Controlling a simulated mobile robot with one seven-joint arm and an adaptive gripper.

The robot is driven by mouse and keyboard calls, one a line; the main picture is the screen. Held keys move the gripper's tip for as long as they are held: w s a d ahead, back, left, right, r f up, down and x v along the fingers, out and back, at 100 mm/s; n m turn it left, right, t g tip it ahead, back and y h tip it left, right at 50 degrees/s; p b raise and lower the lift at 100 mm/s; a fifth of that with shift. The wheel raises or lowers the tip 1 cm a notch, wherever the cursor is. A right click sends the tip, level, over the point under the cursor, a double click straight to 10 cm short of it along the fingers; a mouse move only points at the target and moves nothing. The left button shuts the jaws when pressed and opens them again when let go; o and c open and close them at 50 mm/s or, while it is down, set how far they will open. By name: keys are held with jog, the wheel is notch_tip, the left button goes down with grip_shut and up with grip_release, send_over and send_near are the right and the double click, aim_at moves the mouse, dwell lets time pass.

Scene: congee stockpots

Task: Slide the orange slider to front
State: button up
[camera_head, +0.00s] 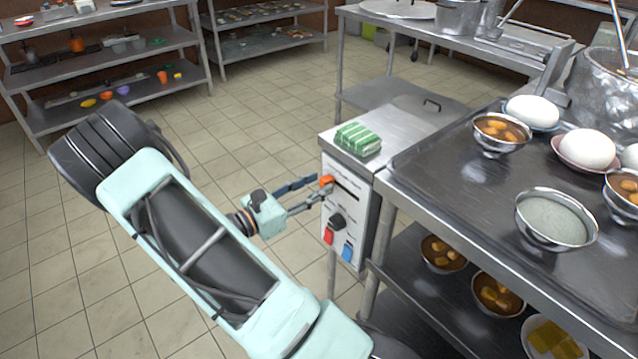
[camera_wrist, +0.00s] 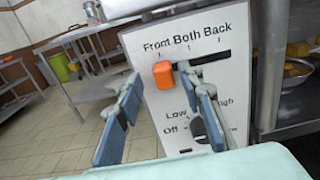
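The orange slider (camera_wrist: 163,76) is a small block on the white front panel of a control box. In the wrist view it sits at the left end of the dark horizontal slot (camera_wrist: 215,59), below the word "Front". It also shows in the head view (camera_head: 327,181). My gripper (camera_wrist: 159,76) is open, with one blue-padded finger on each side of the slider. The right fingertip appears close to the slider's right edge; I cannot tell whether it touches. The left fingertip is apart from it. In the head view, my gripper (camera_head: 326,188) reaches the panel from the left.
Below the slot are a black knob (camera_head: 337,221), a red switch (camera_head: 328,235) and a blue switch (camera_head: 347,251). A green-striped cloth (camera_head: 358,139) lies on the box. A metal table (camera_head: 440,165) with bowls stands to the right. Open tiled floor lies left.

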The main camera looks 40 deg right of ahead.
jog(key=a, duration=1)
jog(key=shift+s+a, duration=0.3)
jog(key=shift+s, duration=0.05)
